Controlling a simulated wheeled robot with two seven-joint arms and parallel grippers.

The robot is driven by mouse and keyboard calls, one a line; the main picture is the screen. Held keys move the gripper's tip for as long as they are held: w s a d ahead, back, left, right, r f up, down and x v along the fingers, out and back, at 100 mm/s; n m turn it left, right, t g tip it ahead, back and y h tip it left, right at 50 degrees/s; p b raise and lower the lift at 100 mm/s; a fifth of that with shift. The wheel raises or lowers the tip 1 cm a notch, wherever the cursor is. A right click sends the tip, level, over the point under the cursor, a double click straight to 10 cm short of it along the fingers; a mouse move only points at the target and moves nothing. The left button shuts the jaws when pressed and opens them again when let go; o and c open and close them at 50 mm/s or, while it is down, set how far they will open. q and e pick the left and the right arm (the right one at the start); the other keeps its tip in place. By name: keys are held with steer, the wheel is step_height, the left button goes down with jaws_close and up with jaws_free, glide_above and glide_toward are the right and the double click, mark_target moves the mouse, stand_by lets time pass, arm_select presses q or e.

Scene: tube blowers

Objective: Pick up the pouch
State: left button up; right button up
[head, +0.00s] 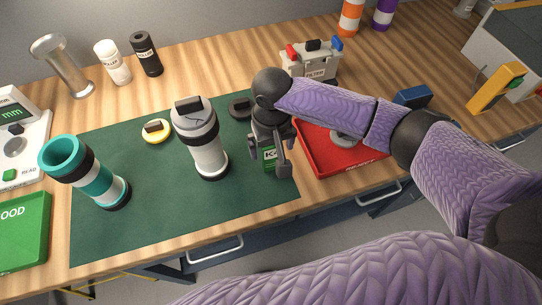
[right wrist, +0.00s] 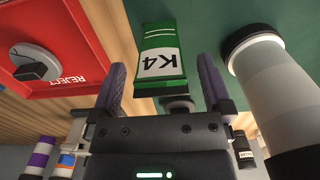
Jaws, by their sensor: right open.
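The pouch (head: 270,155) is a small green packet with a white label marked K4. It sits on the green mat near its right edge, partly hidden by my right gripper in the head view. In the right wrist view the pouch (right wrist: 160,55) shows clearly between and beyond the fingertips. My right gripper (head: 271,166) is open and points down over the pouch; its two fingers (right wrist: 161,65) are apart with nothing gripped. I cannot tell how far the fingertips are above the mat. My left gripper is not in view.
A grey-white tube blower (head: 209,150) stands just left of the pouch. The red reject tray (head: 315,155), holding a grey disc-shaped part, is close on the right. A teal tube (head: 92,180) stands farther left. A grey filter box (head: 312,65) is behind. The mat's front is clear.

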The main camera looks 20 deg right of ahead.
mark_target(272, 158)
step_height(272, 158, down, 2)
steer(key=shift+f, duration=0.25)
steer(key=shift+r, duration=0.15)
steer(key=c, duration=1.3)
